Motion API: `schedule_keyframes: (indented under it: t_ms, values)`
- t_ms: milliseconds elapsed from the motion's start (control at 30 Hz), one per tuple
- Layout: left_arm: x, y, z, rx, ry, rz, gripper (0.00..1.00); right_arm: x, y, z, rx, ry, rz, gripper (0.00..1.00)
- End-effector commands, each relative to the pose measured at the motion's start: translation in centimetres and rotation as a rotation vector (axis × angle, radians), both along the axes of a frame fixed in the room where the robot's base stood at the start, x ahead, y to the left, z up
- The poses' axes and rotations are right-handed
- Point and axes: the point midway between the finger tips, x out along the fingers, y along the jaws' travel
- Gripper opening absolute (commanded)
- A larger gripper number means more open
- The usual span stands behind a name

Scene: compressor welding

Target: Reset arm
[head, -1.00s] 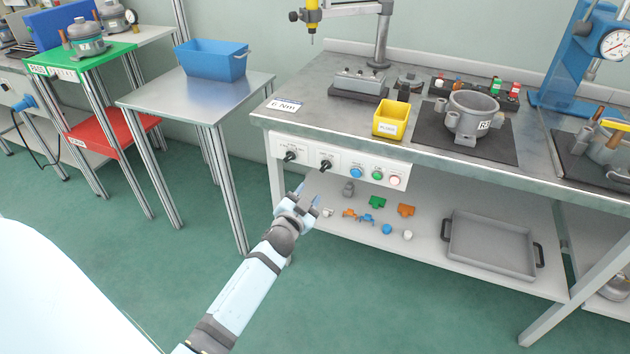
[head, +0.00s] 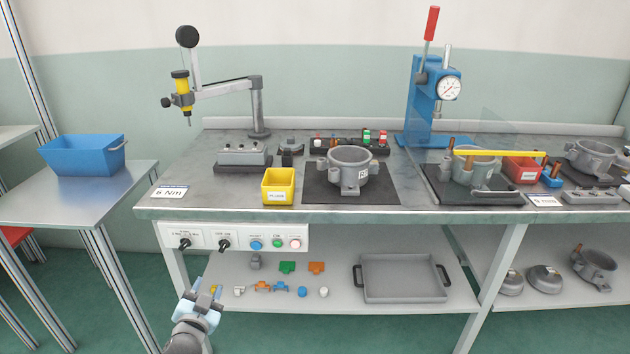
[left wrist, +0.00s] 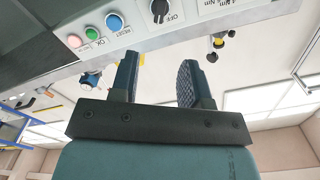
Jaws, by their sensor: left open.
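My left gripper (head: 202,296) is low in front of the workbench, below the left end of the control panel (head: 232,238). In the left wrist view its two fingers (left wrist: 157,80) are apart with nothing between them. It touches nothing that I can see. The panel's knobs and its blue, green and red buttons also show at the top of the left wrist view (left wrist: 130,25). My right gripper is in neither view.
The workbench (head: 420,210) carries a yellow bin (head: 279,186), a grey housing (head: 350,168) on a black mat and a blue press (head: 425,100). Small parts and a grey tray (head: 403,279) lie on the lower shelf. A side table (head: 70,195) with a blue bin (head: 84,155) stands left.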

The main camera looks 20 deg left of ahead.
Motion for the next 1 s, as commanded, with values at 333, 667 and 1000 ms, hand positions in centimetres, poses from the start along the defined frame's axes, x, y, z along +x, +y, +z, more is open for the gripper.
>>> schedule_keyframes:
  t_ms: [333, 667, 1000]
  values:
    - [-9.3, -9.9, -3.0, -0.241, 0.196, -0.152, 0.43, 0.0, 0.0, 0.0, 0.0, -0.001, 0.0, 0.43]
    - [-22.4, -22.3, -3.8, -0.563, 0.514, -0.385, 0.43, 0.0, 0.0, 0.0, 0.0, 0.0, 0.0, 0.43]
    - [-22.7, -21.8, 3.6, -0.551, 0.54, -0.37, 0.43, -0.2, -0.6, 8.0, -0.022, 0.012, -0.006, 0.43]
